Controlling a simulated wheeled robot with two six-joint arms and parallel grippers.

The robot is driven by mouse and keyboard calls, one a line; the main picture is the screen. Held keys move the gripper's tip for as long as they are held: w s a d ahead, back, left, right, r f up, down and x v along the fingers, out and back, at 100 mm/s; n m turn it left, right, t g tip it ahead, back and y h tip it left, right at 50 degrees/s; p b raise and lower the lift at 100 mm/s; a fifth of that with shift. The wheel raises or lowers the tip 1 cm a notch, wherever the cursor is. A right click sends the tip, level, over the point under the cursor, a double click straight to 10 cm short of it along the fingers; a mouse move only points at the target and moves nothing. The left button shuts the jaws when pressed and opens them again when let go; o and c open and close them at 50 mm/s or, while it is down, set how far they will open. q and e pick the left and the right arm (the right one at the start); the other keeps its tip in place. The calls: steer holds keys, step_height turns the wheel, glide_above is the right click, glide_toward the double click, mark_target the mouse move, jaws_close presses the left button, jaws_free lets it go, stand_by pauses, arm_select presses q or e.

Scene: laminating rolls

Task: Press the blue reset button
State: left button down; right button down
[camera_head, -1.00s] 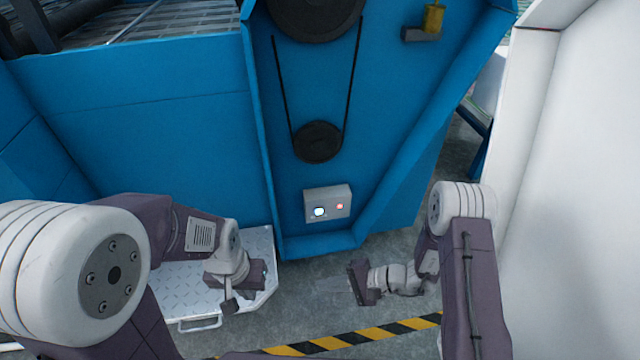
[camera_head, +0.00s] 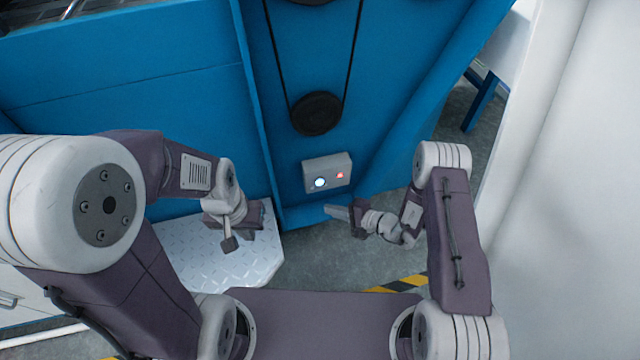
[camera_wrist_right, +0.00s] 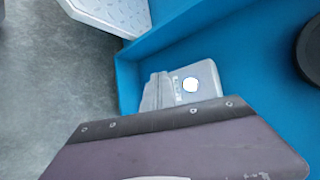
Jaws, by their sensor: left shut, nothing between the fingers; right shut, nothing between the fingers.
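The blue button (camera_head: 320,182) glows blue-white on the left of a small grey box (camera_head: 328,166) on the blue machine panel. A red button (camera_head: 340,175) sits to its right. In the right wrist view the lit button (camera_wrist_right: 190,85) is on the grey box (camera_wrist_right: 212,75), just right of my fingers; the red one does not show there. My right gripper (camera_head: 335,211) is shut and empty, its tips a little below the box. Whether they touch it I cannot tell. My left gripper (camera_head: 262,220) is shut and empty, over the metal plate, left of the box.
A metal tread plate (camera_head: 225,268) lies at lower left of the panel. A black pulley with a belt (camera_head: 316,113) is above the box. A large white wall (camera_head: 575,200) stands to the right. Grey floor with a yellow-black stripe (camera_head: 400,284) lies below.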

mark_target(320, 182)
steer(key=w+a+b, duration=0.2)
steer(key=w, duration=0.4)
steer(key=shift+w, duration=0.2)
steer(key=shift+w, duration=0.1)
stand_by(1.8)
steer(key=shift+w+a+b, duration=0.15)
steer(key=shift+w+b, duration=0.15)
steer(key=shift+b, duration=0.1)
steer(key=shift+w+a, duration=0.15)
steer(key=shift+w, duration=0.25)
stand_by(0.4)
steer(key=shift+s, duration=0.1)
steer(key=shift+s+d, duration=0.3)
steer(key=shift+s, duration=0.4)
steer(key=shift+s, duration=0.1)
